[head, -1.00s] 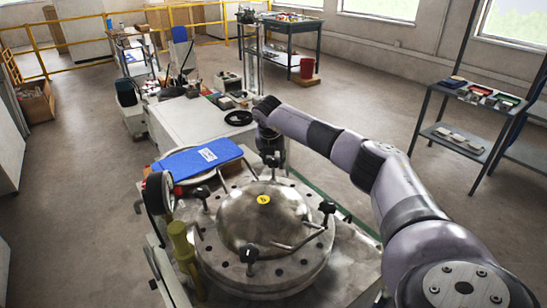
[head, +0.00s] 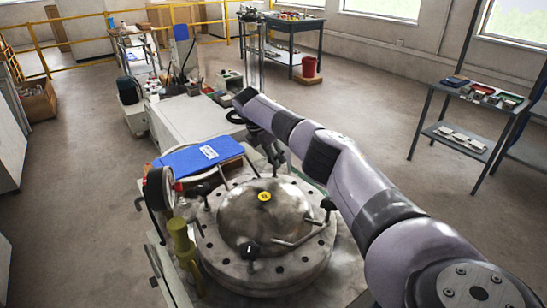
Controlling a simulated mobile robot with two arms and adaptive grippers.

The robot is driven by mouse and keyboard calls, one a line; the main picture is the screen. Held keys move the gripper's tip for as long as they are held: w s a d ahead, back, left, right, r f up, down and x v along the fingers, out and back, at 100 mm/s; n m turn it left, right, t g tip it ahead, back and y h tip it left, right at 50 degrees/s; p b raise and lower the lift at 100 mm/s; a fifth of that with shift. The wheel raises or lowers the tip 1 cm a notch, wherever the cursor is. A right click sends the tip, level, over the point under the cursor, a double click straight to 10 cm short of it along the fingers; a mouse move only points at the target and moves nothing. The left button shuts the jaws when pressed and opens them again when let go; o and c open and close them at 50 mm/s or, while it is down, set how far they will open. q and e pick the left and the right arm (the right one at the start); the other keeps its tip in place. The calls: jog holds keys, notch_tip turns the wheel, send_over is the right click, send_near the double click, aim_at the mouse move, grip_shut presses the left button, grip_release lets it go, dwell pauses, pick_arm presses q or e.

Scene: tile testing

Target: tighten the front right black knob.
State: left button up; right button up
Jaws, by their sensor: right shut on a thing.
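A round metal vessel lid (head: 262,215) with a domed top and a yellow sticker (head: 264,196) sits on a bolted flange (head: 225,262). Black knobs stand around its rim: one at the right (head: 328,204), one at the front (head: 249,250) and one at the left (head: 202,190). My right arm reaches over from the right. The fingers largely hide that knob. My left gripper is out of view.
A blue clipboard-like pad (head: 198,157) lies left of the gripper. A round gauge (head: 159,188) and a yellow-green handle (head: 183,243) stand at the lid's left. A white bench (head: 185,122) with small items extends behind. Open floor lies to the right.

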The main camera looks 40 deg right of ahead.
dwell(0.4)
jog(key=o, duration=1.2)
jog(key=v, duration=1.2)
jog(key=shift+w+d, duration=0.1)
jog(key=shift+r, duration=0.15)
